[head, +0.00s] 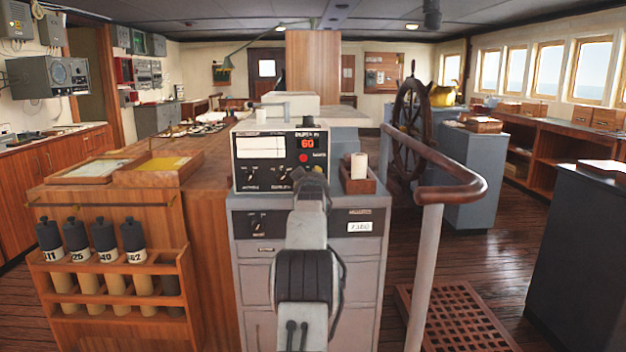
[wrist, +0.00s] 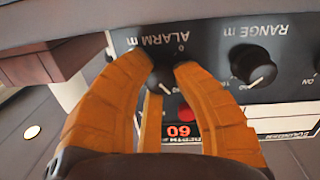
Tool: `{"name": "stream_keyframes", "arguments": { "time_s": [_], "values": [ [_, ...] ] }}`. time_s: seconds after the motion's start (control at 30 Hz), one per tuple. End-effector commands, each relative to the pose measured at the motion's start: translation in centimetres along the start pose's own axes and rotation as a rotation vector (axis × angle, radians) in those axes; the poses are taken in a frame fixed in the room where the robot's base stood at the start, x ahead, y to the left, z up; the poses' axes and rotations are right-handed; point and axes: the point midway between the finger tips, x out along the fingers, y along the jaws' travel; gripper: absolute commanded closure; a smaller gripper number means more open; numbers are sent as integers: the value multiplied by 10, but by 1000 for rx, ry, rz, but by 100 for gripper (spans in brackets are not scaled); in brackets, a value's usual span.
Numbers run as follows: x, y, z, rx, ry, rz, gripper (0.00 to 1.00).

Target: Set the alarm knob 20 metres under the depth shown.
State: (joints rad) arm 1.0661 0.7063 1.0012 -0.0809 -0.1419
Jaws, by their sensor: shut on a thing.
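The alarm knob (wrist: 163,80) is a dark round knob under the upside-down label "ALARM m" in the wrist view. In the head view my gripper (head: 313,174) hides the alarm knob.
The range knob (wrist: 253,67) sits beside the alarm knob, with a red button (wrist: 185,113) close by. A paper roll in a wooden holder (head: 359,186) stands right of the sounder.

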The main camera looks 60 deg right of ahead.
Motion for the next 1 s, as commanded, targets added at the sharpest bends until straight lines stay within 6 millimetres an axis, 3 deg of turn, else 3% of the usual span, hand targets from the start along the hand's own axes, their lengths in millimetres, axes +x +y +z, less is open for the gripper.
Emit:
{"name": "stream_keyframes", "arguments": {
  "time_s": [0.4,0.43,0.7,1.0],
  "values": [
    [0,-2,-1,6,2,-3,100],
    [0,-2,-1,6,2,-3,73],
    [0,-2,0,6,1,-2,49],
    [0,-1,-1,6,1,-1,47]
  ]
}}
